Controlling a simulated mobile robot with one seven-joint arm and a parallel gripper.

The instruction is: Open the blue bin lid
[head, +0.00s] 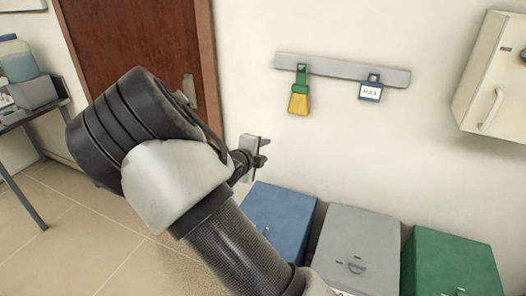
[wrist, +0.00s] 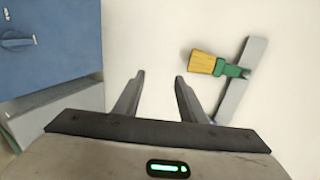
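The blue bin (head: 282,215) stands against the wall at the lower middle of the head view, partly hidden behind my arm. Its lid looks shut. In the wrist view the blue lid (wrist: 60,65) fills the upper left, with a small handle (wrist: 18,40) near the left edge. My gripper (head: 265,152) is above the blue bin, in front of the wall, apart from the lid. In the wrist view its two fingers (wrist: 158,88) are spread, with only wall between them.
A grey bin (head: 355,240) and a green bin (head: 450,262) stand to the right of the blue one. A wall rail (head: 340,69) above holds a yellow brush (head: 299,103) and a blue tag (head: 370,90). A white cabinet (head: 490,80) hangs at right. A door (head: 130,40) is behind my arm.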

